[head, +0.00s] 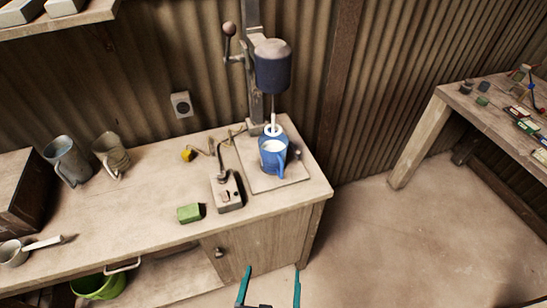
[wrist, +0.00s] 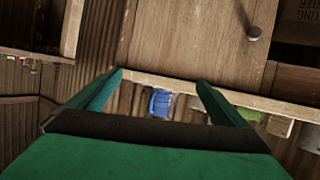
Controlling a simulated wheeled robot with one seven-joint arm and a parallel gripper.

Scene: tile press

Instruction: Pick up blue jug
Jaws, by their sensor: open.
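The blue jug (head: 268,163) stands upright on the base plate of the press (head: 273,66), at the right end of the workbench (head: 130,230). Its inside looks white, and its handle faces the front right. A white ring-shaped part on the press shaft shows just behind it. My gripper (head: 270,272) is open and empty, low in front of the bench cabinet and well short of the jug. In the wrist view, the jug (wrist: 160,103) shows small between the two teal fingers of my gripper (wrist: 160,78), beyond the bench edge.
A small switch box with a lever (head: 228,192) and a green block (head: 189,213) lie left of the jug. Two metal jugs (head: 66,158) stand further left. A green bucket (head: 98,287) sits below. A second table (head: 470,105) stands right; the floor between is clear.

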